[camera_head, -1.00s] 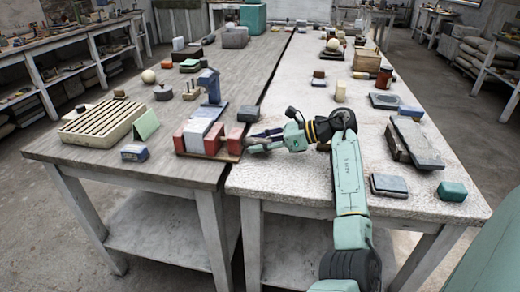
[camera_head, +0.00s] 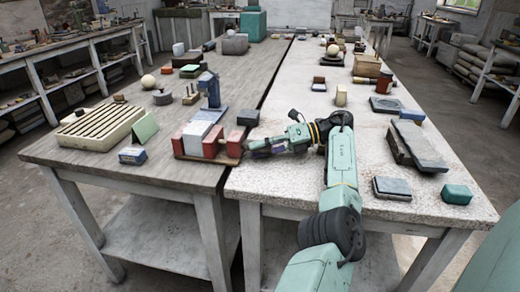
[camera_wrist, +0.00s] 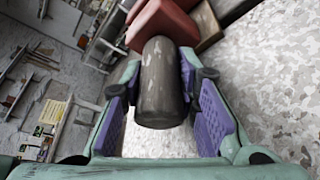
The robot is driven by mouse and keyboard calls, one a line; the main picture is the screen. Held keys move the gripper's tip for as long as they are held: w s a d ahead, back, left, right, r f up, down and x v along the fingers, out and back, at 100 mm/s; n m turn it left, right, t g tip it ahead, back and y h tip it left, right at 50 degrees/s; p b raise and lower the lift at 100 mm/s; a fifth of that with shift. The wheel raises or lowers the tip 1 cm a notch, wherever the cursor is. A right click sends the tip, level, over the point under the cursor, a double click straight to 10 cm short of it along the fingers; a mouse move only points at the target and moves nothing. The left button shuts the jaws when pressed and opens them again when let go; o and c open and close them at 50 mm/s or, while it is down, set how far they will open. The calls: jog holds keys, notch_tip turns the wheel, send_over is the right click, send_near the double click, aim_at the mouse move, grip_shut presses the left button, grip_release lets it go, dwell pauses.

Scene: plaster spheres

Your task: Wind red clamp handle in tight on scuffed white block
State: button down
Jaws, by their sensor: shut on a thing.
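The clamp stands at the near right edge of the left table, with red jaws (camera_head: 213,142) on a wooden base. The white block (camera_head: 195,132) sits between the red jaws; the head view is too small to show any gap. My gripper (camera_head: 253,146) reaches the clamp's right end from the right. In the wrist view, the handle (camera_wrist: 160,85) is a worn grey-brown cylinder, with a red part (camera_wrist: 162,22) beyond it. My purple finger pads lie on both sides of the handle, shut on it. In the head view my gripper largely hides the handle.
A blue upright tool (camera_head: 210,90) stands behind the white block, and a dark block (camera_head: 248,116) is behind my gripper. A slatted tray (camera_head: 100,126) and a green card (camera_head: 145,128) are to the left. Stone slabs (camera_head: 418,147) lie on the right table.

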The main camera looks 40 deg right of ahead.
jog(key=shift+m+y, duration=0.3)
jog(key=shift+m, duration=0.1)
dwell(0.3)
jog(key=c, duration=1.2)
grip_release()
